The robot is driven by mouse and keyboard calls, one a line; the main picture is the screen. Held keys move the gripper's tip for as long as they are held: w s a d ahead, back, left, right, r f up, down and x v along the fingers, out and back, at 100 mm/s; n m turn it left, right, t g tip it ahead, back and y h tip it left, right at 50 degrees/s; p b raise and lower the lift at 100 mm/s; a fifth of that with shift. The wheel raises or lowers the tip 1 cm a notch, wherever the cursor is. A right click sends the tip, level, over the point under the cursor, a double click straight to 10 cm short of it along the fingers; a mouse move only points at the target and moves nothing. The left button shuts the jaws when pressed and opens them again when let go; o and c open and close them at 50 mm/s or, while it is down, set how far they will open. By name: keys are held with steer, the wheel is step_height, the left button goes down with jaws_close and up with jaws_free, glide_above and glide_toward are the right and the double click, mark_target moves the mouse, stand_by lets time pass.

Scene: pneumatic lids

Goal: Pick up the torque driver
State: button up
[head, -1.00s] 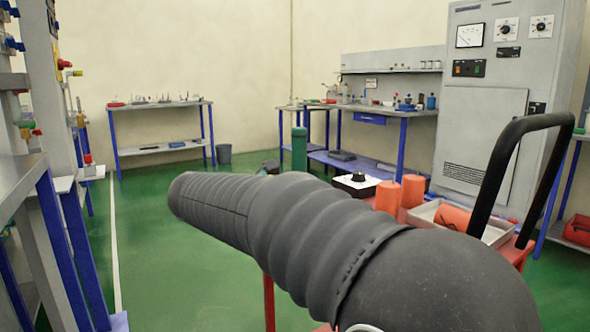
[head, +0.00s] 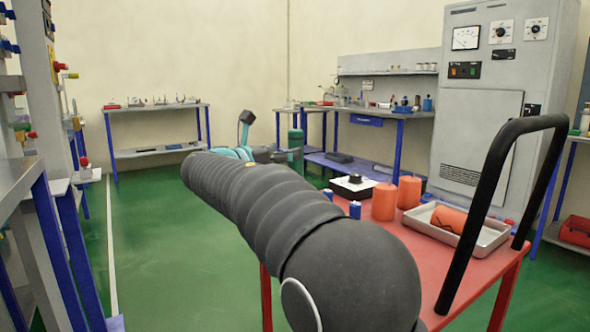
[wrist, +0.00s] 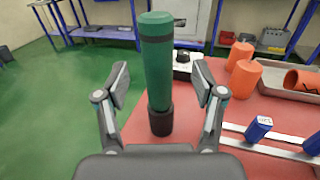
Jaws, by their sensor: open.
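I take the upright green cylinder with a black band and black lower end to be the torque driver (wrist: 159,75). In the wrist view it stands at the left part of the red table, between the two fingers of my open gripper (wrist: 161,78), with a gap on each side. In the head view its green upper part (head: 295,138) shows beyond my arm, and its lower part is hidden. My gripper (head: 268,138) shows there just left of it, with one finger raised. Nothing is held.
On the red table (head: 480,278), a black-knobbed box (head: 353,187), orange cylinders (head: 384,199) and a metal tray (head: 484,234) stand right of the driver. Small blue blocks (wrist: 258,128) are nearer. A black handle (head: 484,210) rises at the right. Green floor is clear at left.

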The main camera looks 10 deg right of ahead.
steer(key=shift+x, duration=2.9)
steer(key=shift+w+a, duration=0.1)
steer(key=shift+c, duration=0.3)
jaws_close()
